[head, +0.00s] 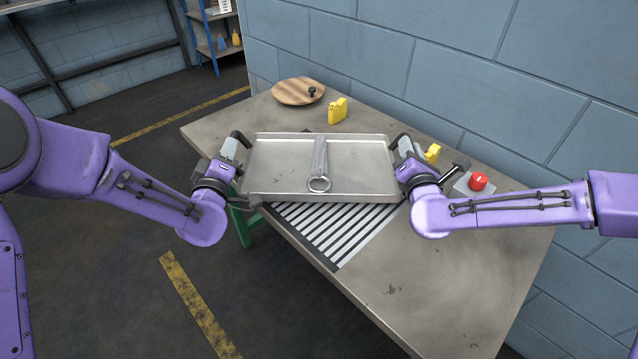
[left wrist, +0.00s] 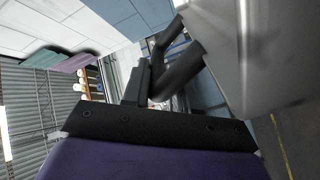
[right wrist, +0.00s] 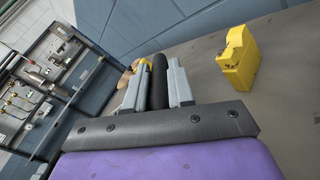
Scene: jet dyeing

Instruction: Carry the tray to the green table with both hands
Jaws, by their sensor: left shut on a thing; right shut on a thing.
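The shallow metal tray (head: 275,180) is level over the far half of a worn grey-topped table (head: 440,300), which has a green leg (head: 243,228). I cannot tell whether the tray touches the tabletop. A ring-ended metal tool (head: 319,165) lies in it. My left gripper (head: 236,146) is shut on the black handle at the tray's left end; that handle also shows in the left wrist view (left wrist: 178,72). My right gripper (head: 403,144) is shut on the right-end handle, seen between its grey fingers in the right wrist view (right wrist: 158,85).
A black-and-white striped patch (head: 335,228) lies under the tray's front. A round wooden board (head: 297,91), yellow blocks (head: 338,110) and a red button box (head: 478,182) stand along the back. A blue brick wall (head: 400,60) runs behind. The table's front right is clear.

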